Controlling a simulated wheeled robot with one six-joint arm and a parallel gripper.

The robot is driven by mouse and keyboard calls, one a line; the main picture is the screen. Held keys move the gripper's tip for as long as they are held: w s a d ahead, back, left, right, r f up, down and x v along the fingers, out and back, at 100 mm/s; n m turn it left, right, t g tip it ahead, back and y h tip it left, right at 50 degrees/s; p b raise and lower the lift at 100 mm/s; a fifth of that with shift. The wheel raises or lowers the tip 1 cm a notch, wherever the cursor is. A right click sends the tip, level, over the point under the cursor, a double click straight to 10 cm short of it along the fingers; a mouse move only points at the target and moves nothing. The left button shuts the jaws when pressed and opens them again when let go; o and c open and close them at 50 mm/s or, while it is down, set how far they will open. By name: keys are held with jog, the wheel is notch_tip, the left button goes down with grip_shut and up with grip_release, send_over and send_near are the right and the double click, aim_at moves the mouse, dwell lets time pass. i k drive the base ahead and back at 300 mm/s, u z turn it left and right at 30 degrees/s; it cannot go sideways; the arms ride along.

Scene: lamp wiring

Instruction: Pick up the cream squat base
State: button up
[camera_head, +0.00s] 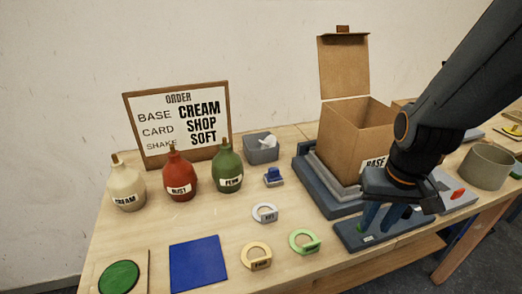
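The cream squat base (127,187) stands upright at the left of the table, with a short neck and a label reading CREAM. A red base (180,177) labelled RUST and a green base (228,168) with a partly readable label stand to its right. My gripper (385,222) is far to the right, pointing down over a blue-grey plate (362,238) in front of the cardboard box. Green and blue parts show at its fingers; I cannot tell whether it is open or shut. It is well apart from the cream base.
An order sign (178,118) stands behind the bases. An open cardboard box (352,135) sits on a blue tray (310,183). Table between the bases and blue square is clear.

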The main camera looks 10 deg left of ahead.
aim_at(126, 186)
jog(key=u, duration=1.5)
jog(key=k, duration=0.15)
jog(key=u, duration=0.35)
jog(key=i, duration=0.2)
